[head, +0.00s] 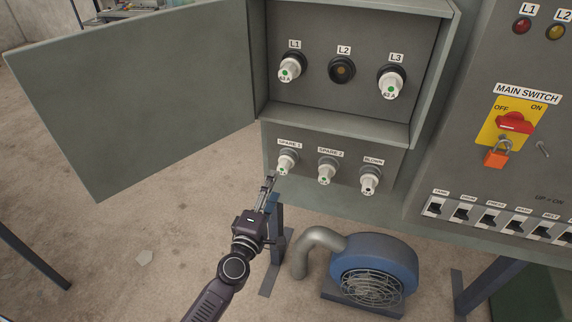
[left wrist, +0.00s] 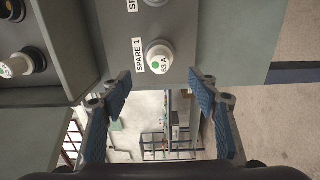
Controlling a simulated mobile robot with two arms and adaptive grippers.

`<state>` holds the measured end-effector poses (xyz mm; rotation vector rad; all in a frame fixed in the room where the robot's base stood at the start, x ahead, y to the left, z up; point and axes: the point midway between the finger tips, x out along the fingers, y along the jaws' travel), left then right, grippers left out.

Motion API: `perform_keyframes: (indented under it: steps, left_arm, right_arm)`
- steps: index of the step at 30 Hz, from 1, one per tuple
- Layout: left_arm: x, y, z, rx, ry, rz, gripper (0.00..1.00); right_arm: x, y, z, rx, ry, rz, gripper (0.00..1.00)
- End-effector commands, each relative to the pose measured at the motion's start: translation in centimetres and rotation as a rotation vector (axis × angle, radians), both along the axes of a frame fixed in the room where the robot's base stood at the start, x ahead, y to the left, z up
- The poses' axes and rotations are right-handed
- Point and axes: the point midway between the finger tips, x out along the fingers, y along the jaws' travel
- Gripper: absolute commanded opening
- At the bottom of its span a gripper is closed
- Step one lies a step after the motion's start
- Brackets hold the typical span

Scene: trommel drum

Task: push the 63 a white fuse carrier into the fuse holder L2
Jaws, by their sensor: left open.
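The fuse holder L2 (head: 342,69) is an empty dark socket in the cabinet, between two white carriers at L1 (head: 289,69) and L3 (head: 391,82). A white 63 A fuse carrier with a green dot (head: 286,163) sits in the SPARE 1 holder on the lower panel. It also shows in the left wrist view (left wrist: 159,58), labelled 63 A. My left gripper (head: 269,182) is open and empty, just below and left of this carrier, apart from it. In the left wrist view, its blue-padded fingers (left wrist: 161,92) frame the space below the carrier. My right gripper is not in view.
White carriers also sit in SPARE 2 (head: 327,172) and BLOWN (head: 370,180). The cabinet door (head: 140,95) hangs open to the left. The main switch (head: 513,122) carries an orange padlock (head: 495,156). A blue blower (head: 375,267) stands below.

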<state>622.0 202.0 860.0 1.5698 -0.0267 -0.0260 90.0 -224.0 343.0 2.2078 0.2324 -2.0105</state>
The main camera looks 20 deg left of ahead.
Motion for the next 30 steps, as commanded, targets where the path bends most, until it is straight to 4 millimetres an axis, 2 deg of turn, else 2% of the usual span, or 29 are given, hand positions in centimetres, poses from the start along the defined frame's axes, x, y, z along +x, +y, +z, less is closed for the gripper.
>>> perform_keyframes:
  steps: [5,18,24,30]
  left_arm:
    - [1.6,-0.1,0.1,-0.001,-0.002,0.0,0.55]
    - [7.5,-0.3,0.0,0.0,-0.001,0.0,0.55]
    - [8.7,-0.3,0.0,0.0,0.0,0.0,0.55]
    - [8.9,-0.4,0.0,0.0,0.0,-0.001,0.55]
  right_arm:
    - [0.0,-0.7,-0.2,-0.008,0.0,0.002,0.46]
    - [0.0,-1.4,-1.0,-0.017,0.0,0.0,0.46]
    - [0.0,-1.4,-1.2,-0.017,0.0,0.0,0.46]
    - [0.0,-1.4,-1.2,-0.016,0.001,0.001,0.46]
